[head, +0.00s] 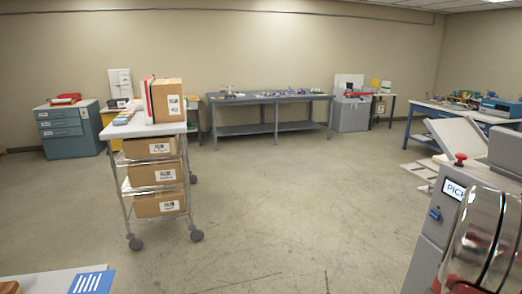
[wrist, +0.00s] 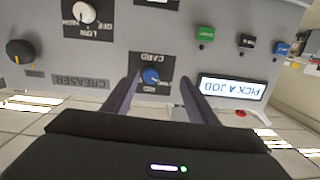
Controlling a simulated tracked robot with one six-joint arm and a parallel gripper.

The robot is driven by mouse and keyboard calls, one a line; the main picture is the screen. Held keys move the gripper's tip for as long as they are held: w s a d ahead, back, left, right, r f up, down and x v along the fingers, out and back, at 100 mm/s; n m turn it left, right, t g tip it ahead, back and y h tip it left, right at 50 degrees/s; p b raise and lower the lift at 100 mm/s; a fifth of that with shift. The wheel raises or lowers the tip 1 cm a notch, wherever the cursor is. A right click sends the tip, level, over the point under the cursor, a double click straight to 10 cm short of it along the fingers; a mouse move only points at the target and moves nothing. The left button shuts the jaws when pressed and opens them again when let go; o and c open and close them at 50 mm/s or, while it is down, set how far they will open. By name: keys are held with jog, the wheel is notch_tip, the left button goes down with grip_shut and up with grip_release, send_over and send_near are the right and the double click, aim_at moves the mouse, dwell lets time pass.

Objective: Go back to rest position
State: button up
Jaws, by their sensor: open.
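My gripper (wrist: 160,82) shows in the wrist view, with its two dark fingers apart. A blue knob (wrist: 151,76) on the grey machine panel (wrist: 135,30) appears between the fingertips, under a label that reads CARD upside down. I cannot tell whether either finger touches the knob. Nothing is held. The machine (head: 428,228) stands at the right edge of the head view, with a red button (head: 460,158) on top and a screen (head: 454,189) reading PICK.
The wrist view shows other knobs, white (wrist: 84,12) and black-orange (wrist: 19,51), and a PICK A JOB screen (wrist: 231,88). In the head view, a wheeled cart (head: 128,190) with boxes stands at left. A workbench (head: 270,98) is at the back. The middle floor is clear.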

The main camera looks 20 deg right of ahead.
jog(key=w+a+f+n+t+y, duration=0.1)
jog(key=w+a+f+t+y, duration=0.15)
jog(key=f, duration=0.45)
jog(key=w+a+f+n+t+y, duration=0.1)
jog(key=w+a+n+t+y, duration=0.15)
jog(key=w+a+y, duration=0.65)
jog(key=w+a+f+n+t+y, duration=0.1)
jog(key=w+a+n, duration=0.3)
jog(key=a, duration=1)
jog(key=s+a+r+n+y, duration=0.1)
jog(key=a+r+n, duration=0.2)
jog(key=a, duration=0.9)
jog(key=s+a+r+n+y, duration=0.2)
jog(key=a+r+n, duration=0.2)
jog(key=a, duration=0.8)
jog(key=s+a+r+n+y, duration=0.1)
jog(key=a+r+n, duration=0.3)
jog(key=a, duration=0.9)
jog(key=v, duration=0.2)
jog(key=shift+s+r, duration=0.25)
